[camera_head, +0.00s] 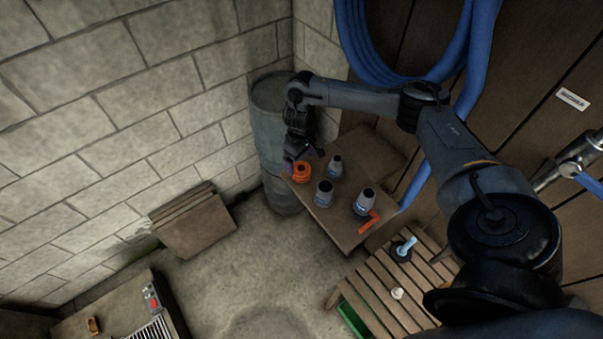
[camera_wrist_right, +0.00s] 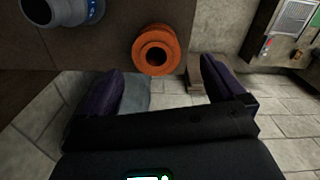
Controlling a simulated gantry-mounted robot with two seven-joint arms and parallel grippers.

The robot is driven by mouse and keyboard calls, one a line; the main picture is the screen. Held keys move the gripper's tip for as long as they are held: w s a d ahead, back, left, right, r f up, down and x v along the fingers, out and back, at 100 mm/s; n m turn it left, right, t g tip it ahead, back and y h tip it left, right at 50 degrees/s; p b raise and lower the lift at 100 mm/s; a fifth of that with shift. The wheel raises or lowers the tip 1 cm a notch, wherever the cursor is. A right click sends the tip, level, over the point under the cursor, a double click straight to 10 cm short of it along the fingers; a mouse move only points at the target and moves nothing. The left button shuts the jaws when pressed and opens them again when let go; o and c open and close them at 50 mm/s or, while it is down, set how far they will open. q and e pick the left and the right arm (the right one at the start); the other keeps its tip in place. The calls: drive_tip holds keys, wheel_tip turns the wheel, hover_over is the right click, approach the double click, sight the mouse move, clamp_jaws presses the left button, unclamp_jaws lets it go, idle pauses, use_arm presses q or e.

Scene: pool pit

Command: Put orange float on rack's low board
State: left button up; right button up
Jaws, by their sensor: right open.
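The orange float (camera_head: 301,171) is a round ring-like piece at the left corner of a brown board (camera_head: 345,230). In the right wrist view the float (camera_wrist_right: 156,62) sits at the board's edge, just beyond and between my fingers. My right gripper (camera_head: 291,158) is open and empty, close to the float on its left side in the head view. Its two dark fingers also show apart in the right wrist view (camera_wrist_right: 160,92). A slatted wooden rack (camera_head: 372,303) stands lower right; I cannot tell which surface is the low board. My left gripper is not in view.
Several grey canisters stand on the brown board, one near its middle (camera_head: 324,193). An orange angled piece (camera_head: 369,222) lies at its right edge. A grey barrel (camera_head: 270,100) stands behind my right gripper. Blue hose (camera_head: 470,60) hangs on the wall. The floor (camera_head: 235,265) is open.

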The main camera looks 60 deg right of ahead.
sight(302, 169)
drive_tip(key=f, duration=0.3)
drive_tip(key=f+p, duration=0.1)
drive_tip(key=f, duration=0.1)
drive_tip(key=shift+s+d, duration=0.15)
drive_tip(key=shift+s, duration=0.25)
drive_tip(key=shift+f, duration=0.55)
drive_tip(key=shift+c, duration=0.3)
drive_tip(key=c, duration=1)
